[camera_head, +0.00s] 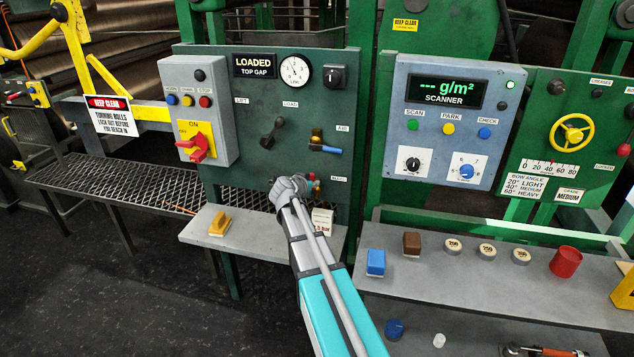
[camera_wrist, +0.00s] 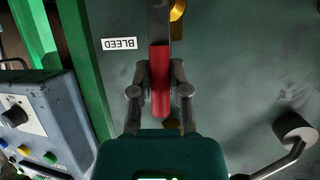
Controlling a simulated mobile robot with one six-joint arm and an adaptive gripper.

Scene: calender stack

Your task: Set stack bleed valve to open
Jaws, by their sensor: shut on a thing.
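The bleed valve's red handle (camera_wrist: 160,85) runs straight up and down in the wrist view, with a dark stem above it. A brass part (camera_wrist: 178,10) shows beside the stem at the top edge. A white label (camera_wrist: 119,44) reading BLEED, upside down, is on the green panel to the left. My gripper (camera_wrist: 160,75) is shut on the red handle, one finger on each side. In the head view my gripper (camera_head: 290,187) is at the lower right of the panel and hides much of the valve; a small red part (camera_head: 312,176) shows beside it.
Above the bleed valve is a valve with a blue handle (camera_head: 327,149). A dark crank lever (camera_head: 271,131) is to its left. The grey scanner box (camera_head: 448,121) stands to the right. A grey shelf (camera_head: 262,233) with a yellow block (camera_head: 220,224) is below.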

